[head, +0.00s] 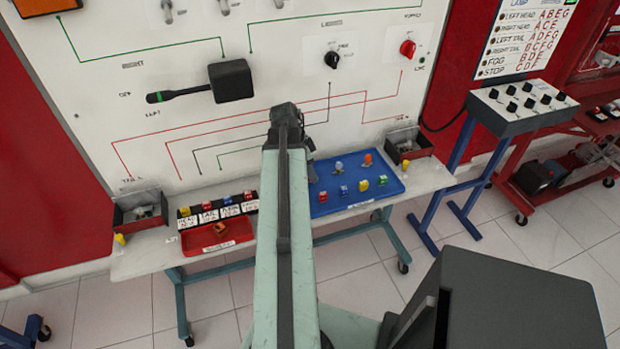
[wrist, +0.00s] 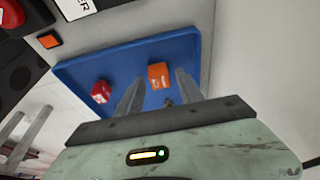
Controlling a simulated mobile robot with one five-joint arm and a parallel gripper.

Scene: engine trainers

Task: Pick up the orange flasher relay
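The orange flasher relay (wrist: 159,75) is a small orange block with pale marks on its face. It sits in the blue tray (wrist: 105,70) in the wrist view. My gripper (wrist: 161,80) is open, its two grey fingers reaching toward the relay, one on each side in the picture. I cannot tell whether the fingertips are level with the relay or touching it. A dark thing shows behind the gripper's base, just below the relay. In the head view my arm covers part of the bench, and I cannot make out the fingers or this relay there.
A red block (wrist: 101,91) lies left of the relay in the same tray. In the head view the blue tray (head: 335,207) holds bulbs and several coloured blocks. A red tray (head: 238,236) stands to its left. Small dark bins (head: 129,216) stand by the upright panel (head: 100,100).

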